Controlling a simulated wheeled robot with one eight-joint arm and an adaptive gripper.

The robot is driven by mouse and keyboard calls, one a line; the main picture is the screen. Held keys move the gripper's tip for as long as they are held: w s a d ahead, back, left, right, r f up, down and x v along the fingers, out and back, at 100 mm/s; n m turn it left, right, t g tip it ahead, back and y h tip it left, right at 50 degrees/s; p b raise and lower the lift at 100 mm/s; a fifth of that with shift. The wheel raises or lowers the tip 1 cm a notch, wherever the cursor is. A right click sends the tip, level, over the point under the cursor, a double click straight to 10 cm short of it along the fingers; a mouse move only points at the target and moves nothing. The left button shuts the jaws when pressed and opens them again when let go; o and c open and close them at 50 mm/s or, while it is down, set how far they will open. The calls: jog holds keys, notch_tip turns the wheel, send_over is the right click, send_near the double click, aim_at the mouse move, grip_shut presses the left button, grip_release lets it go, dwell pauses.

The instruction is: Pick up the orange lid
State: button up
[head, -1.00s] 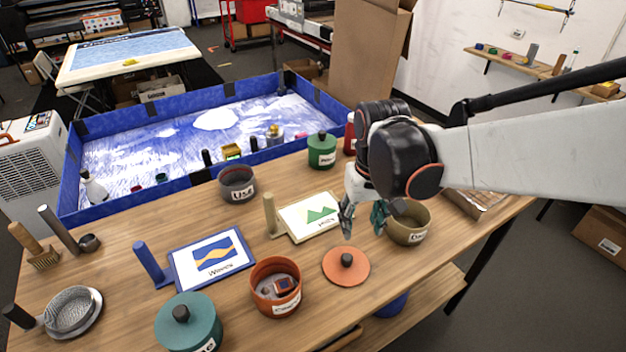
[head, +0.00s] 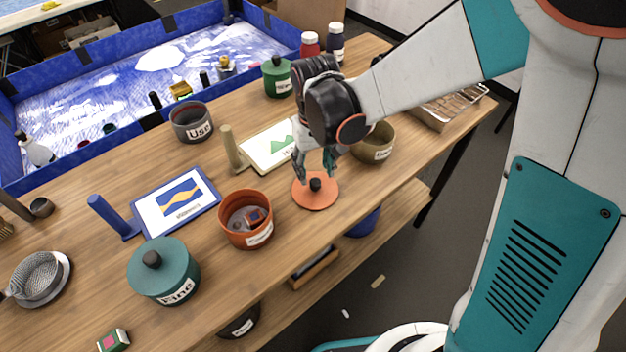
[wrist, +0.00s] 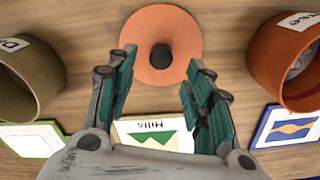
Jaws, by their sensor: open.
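The orange lid (head: 312,196) is a flat round disc with a dark knob (head: 315,184) at its centre. It lies on the wooden table, right of the open orange pot (head: 240,232). My gripper (head: 316,168) is open and empty, pointing down above the lid's far side. In the wrist view the lid (wrist: 160,25) shows at the top centre, with its knob (wrist: 161,56) level with the gap between the fingertips of my gripper (wrist: 160,60). The fingers stand apart on either side and do not touch the knob.
The olive pot (head: 374,150) stands close to the right of my gripper. A picture card with green hills (head: 262,148) lies to the left. A teal lidded pot (head: 163,280) and a blue-framed card (head: 150,205) are further left. The table's front edge lies near the lid.

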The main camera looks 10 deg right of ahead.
aim_at(316, 182)
jog(key=f, duration=0.1)
jog(key=f+b, duration=0.1)
jog(key=f, duration=0.1)
jog(key=f+b, duration=0.1)
jog(key=f, duration=0.1)
jog(key=shift+s+d+f, duration=0.1)
jog(key=shift+s+f, duration=0.05)
jog(key=shift+s, duration=0.2)
jog(key=c, duration=1)
